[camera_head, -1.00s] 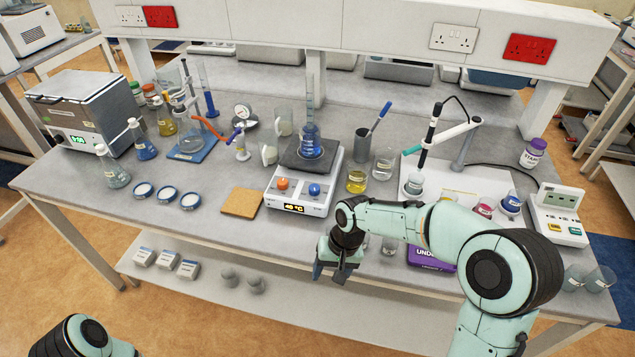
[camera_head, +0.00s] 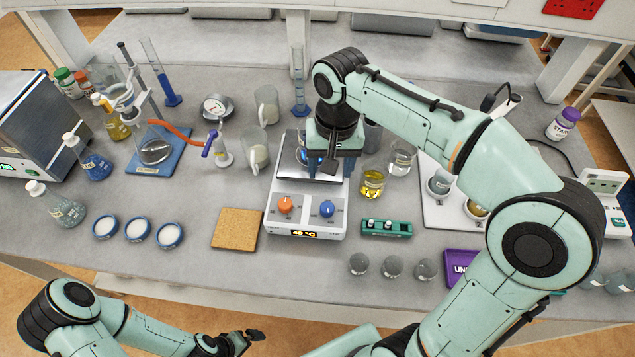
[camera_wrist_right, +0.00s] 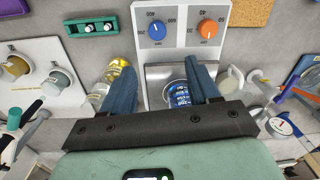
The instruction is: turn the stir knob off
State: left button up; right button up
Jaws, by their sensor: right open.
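The hotplate stirrer (camera_head: 272,222) stands mid-bench, with an orange knob (camera_head: 286,204) on the left and a blue knob (camera_head: 327,208) on the right. In the right wrist view the blue knob (camera_wrist_right: 158,31) has numbers such as 400 and 600 around it; the orange knob (camera_wrist_right: 208,28) is beside it. My right gripper (camera_head: 325,170) is open above the hotplate, behind the knobs, touching neither. In the wrist view a vessel of blue liquid (camera_wrist_right: 180,97) shows beneath its fingers. My left gripper (camera_head: 243,340) is at the bottom edge; its jaws are unclear.
A beaker of yellow liquid (camera_head: 372,184) and a green rack (camera_head: 387,228) stand right of the hotplate. A cork mat (camera_head: 237,229) lies to its left. Several small glass vessels stand front right. The bench directly in front of the hotplate is clear.

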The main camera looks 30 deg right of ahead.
send_near(327, 206)
notch_tip(327, 206, down, 7)
jog(key=shift+f+b, duration=0.1)
jog(key=shift+b, duration=0.65)
pick_arm(q)
jog(key=shift+s+f, duration=1.1)
jog(key=shift+s, duration=0.25)
pick_arm(e)
jog(key=shift+f, duration=0.7)
jog(key=shift+a, duration=0.1)
jog(key=c, duration=1)
